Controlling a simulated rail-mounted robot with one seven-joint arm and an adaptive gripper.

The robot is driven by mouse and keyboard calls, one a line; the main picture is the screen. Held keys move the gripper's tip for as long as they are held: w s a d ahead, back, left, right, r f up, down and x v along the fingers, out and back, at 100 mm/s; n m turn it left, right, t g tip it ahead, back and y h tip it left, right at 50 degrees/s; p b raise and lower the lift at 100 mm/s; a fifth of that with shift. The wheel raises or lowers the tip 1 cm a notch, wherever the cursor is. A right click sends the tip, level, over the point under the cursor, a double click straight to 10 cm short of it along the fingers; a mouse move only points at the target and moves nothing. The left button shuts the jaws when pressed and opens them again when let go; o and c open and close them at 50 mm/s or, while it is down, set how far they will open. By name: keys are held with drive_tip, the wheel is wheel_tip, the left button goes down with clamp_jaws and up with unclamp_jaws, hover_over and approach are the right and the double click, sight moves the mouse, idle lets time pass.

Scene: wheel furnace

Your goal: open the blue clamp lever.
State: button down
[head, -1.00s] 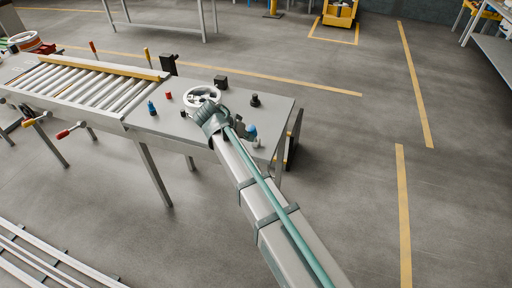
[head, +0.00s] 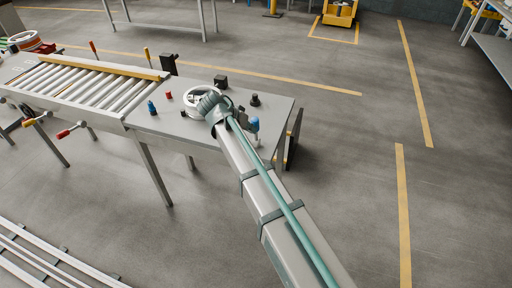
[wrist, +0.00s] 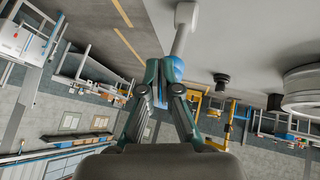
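The blue clamp lever (head: 254,124) shows as a small blue piece at the near right corner of the grey worktable (head: 215,133), just right of my arm's end. In the wrist view its blue part (wrist: 163,84) shows between my two fingers, and a pale grey rod (wrist: 182,30) runs on beyond the fingertips. My gripper (wrist: 163,72) is drawn close around the blue part and appears shut on it. In the head view my gripper (head: 244,122) is small and partly hidden by my wrist.
A white ring-shaped wheel part (head: 192,107) lies on the table behind my wrist. Black knobs (head: 255,100) stand nearby. A blue peg (head: 151,107) and a red knob (head: 168,95) are farther left, before the roller conveyor (head: 95,88). Floor to the right is clear.

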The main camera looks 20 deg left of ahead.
drive_tip(key=shift+w+r, duration=0.15)
drive_tip(key=shift+w, duration=0.15)
drive_tip(key=shift+s, duration=0.15)
drive_tip(key=shift+s, duration=0.45)
drive_tip(key=p+v, duration=0.1)
drive_tip(key=v, duration=0.5)
drive_tip(key=shift+p, duration=0.35)
idle(0.3)
